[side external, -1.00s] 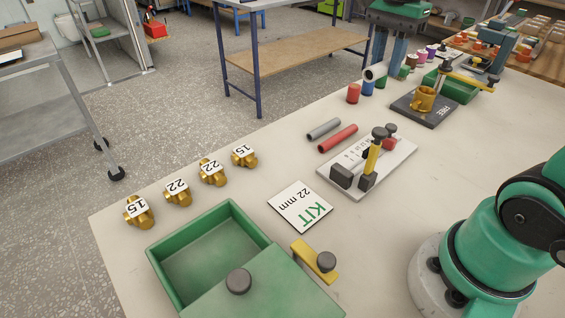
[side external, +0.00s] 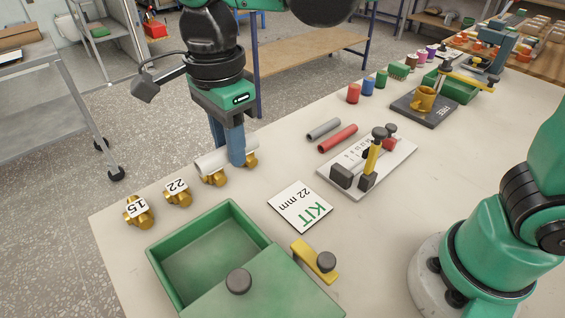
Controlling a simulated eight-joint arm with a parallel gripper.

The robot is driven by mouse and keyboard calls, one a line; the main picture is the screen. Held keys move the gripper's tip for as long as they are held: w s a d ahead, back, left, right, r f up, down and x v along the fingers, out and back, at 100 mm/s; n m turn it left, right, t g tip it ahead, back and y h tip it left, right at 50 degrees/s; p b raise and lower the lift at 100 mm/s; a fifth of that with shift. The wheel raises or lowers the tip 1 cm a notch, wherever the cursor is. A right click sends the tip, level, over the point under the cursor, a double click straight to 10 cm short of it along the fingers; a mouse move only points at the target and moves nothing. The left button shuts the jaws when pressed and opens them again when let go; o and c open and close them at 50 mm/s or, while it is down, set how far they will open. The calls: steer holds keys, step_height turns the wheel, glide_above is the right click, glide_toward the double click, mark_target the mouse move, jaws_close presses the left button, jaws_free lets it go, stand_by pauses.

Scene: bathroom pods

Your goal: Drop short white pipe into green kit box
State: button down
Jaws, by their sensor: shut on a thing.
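The short white pipe (side external: 212,161) is held in my gripper (side external: 233,150), lying level above the brass fittings at the table's far edge. My gripper is shut on it, with blue fingers pointing down. The pipe hides the labels of the two fittings behind it. The green kit box (side external: 183,239) stands at the front left of the table, nearer the camera than the pipe. Its lid, with a dark knob (side external: 239,281), covers the right part, and the left part is open and looks empty. The pipe is apart from the box.
Brass fittings (side external: 178,193) line the far left edge. A white KIT 22 mm card (side external: 300,207) lies right of the box, with a yellow latch (side external: 311,260) nearby. Grey and red pipes (side external: 337,138) and a clamp board (side external: 369,170) lie farther right.

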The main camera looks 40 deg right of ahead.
steer(key=s+a+f, duration=0.2)
steer(key=a+f, duration=0.2)
steer(key=f, duration=0.3)
steer(key=shift+a, duration=0.25)
steer(key=c, duration=0.6)
jaws_free()
steer(key=shift+o, duration=0.2)
steer(key=shift+r, duration=0.1)
